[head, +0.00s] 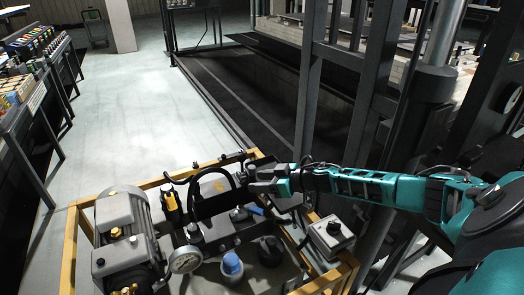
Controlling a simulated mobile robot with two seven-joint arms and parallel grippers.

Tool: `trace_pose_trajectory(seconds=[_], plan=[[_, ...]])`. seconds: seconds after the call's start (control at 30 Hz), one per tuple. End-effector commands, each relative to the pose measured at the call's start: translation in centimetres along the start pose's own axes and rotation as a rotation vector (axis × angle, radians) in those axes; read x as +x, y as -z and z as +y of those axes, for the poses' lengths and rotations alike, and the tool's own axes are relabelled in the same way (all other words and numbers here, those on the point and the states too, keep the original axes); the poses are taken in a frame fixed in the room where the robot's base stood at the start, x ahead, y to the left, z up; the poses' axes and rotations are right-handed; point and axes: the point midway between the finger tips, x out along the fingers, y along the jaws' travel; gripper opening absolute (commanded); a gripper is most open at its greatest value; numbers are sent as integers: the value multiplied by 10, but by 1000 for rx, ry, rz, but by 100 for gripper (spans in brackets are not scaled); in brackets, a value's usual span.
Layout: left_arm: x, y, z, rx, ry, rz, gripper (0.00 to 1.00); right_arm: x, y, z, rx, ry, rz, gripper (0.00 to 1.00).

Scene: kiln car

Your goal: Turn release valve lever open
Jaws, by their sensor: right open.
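A hydraulic power unit in a yellow frame (73,240) stands at the lower middle of the head view. A small lever with a blue end (254,209) lies near its middle; it looks like the release valve lever, though I cannot be sure. My right gripper (250,180) reaches in from the right on the teal arm, open, just above and behind the blue-ended lever and apart from it in the picture. Dark parts and a black hose crowd around the fingertips, so the exact gap is hard to tell. My left gripper is not in view.
Around the lever are a pressure gauge (185,261), a blue cap (232,266), a black knob (270,251), a yellow-and-black part (171,207) and a grey motor (124,243). A grey switch box (331,236) sits at the right. Pale floor (135,110) is clear beyond.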

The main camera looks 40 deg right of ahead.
Motion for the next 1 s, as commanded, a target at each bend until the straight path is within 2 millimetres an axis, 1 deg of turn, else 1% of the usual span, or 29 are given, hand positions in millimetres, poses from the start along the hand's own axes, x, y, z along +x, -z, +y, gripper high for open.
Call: trace_pose_trajectory(seconds=[0.03,0.1,0.2,0.3,0.4,0.5,0.77,0.9,0.97,1.0], plan=[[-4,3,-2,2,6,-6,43,-8,18,1,-5,0,0,52],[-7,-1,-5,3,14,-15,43,-14,33,1,-5,0,0,52],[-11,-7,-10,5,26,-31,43,-21,50,0,-4,0,0,52],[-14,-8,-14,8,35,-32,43,-26,62,1,-3,0,0,52],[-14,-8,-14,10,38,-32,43,-29,70,0,-2,-1,0,52],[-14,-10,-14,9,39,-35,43,-30,73,0,0,-1,-1,52],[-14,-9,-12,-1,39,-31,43,-30,73,0,0,-1,0,52],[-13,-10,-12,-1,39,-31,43,-27,76,-1,15,1,16,40],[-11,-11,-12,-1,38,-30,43,-21,82,-3,45,5,46,34],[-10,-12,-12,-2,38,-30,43,-16,89,-5,74,7,75,30]])
